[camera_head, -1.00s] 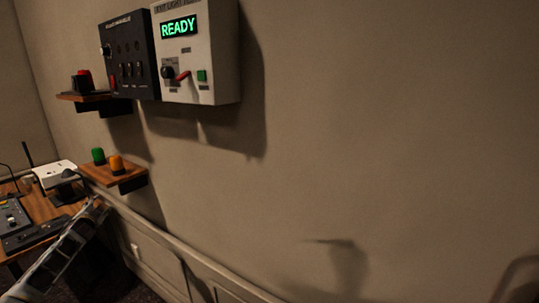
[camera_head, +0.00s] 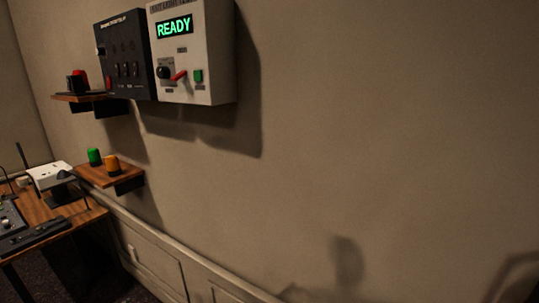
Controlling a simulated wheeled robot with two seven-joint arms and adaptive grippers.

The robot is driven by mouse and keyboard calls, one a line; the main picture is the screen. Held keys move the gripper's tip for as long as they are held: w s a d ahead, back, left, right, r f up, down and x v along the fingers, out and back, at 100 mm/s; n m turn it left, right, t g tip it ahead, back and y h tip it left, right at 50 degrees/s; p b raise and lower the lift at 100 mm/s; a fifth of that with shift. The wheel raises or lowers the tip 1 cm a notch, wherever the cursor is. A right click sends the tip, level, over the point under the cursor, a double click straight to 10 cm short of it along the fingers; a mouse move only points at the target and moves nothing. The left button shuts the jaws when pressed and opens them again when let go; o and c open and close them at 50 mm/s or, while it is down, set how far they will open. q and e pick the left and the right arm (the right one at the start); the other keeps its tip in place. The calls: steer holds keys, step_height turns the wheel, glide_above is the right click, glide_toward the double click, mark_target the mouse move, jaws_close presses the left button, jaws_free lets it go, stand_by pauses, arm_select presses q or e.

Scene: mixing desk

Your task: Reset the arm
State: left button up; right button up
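Neither of my grippers shows in the head view, and no part of my arms is clearly visible. Whether the grippers are open or shut is hidden. A white wall box (camera_head: 214,55) has a green READY display (camera_head: 174,27), a red lever (camera_head: 179,76) and a green button (camera_head: 198,76). A dark control box (camera_head: 127,50) is mounted directly to its left.
A small wooden shelf (camera_head: 122,182) carries a green lamp (camera_head: 94,156) and an orange lamp (camera_head: 112,163). A higher shelf (camera_head: 66,97) holds a red-topped item (camera_head: 80,79). A wooden desk (camera_head: 85,216) with equipment stands lower left. The wall to the right is bare.

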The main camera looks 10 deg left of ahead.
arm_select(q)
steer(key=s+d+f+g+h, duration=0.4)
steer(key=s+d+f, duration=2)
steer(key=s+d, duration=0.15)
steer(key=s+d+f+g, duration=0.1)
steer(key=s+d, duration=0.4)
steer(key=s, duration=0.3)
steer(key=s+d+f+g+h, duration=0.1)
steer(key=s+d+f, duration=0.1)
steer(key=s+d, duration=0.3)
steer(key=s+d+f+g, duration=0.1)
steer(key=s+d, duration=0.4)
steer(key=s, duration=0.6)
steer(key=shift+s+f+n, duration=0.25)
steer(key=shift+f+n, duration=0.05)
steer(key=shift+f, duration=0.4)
